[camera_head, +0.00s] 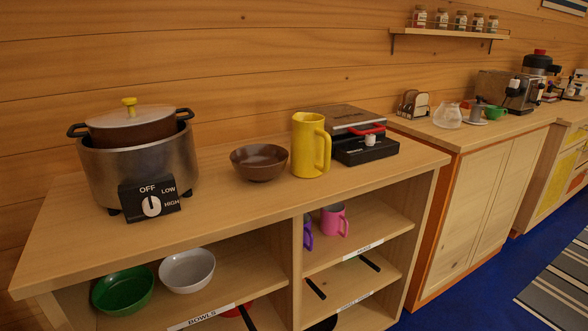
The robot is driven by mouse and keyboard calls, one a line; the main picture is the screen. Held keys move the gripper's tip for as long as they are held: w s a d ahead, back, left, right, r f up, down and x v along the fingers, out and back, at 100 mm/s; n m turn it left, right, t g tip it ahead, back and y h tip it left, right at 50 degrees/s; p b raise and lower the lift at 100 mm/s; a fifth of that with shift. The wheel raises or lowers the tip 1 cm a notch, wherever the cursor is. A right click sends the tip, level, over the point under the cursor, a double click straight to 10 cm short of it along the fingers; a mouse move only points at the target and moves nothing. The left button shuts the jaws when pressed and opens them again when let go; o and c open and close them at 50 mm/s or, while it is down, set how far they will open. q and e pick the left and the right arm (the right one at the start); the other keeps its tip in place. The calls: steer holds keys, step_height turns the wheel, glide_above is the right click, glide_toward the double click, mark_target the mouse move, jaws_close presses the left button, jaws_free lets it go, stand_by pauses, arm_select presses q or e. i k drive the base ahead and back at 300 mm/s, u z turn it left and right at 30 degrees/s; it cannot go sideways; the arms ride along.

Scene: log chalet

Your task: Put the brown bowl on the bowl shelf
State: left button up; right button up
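The brown bowl (259,163) stands upright on the wooden counter top (225,205), between the slow cooker and the yellow pitcher. The bowl shelf (231,283) is the upper left compartment below the counter, with a "BOWLS" label (202,320) on its front edge. A green bowl (123,291) and a white bowl (187,270) sit on that shelf, toward its left side. Neither of my grippers shows in the head view.
The slow cooker (140,165) fills the counter's left end. The yellow pitcher (308,147) stands close to the brown bowl's right, with a black press grill (362,146) beyond. Pink (334,220) and purple (308,232) mugs occupy the right compartment. The bowl shelf's right part looks clear.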

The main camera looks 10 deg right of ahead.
mark_target(251, 271)
steer(key=z, duration=1.8)
steer(key=i, duration=1.55)
steer(key=u, duration=2.5)
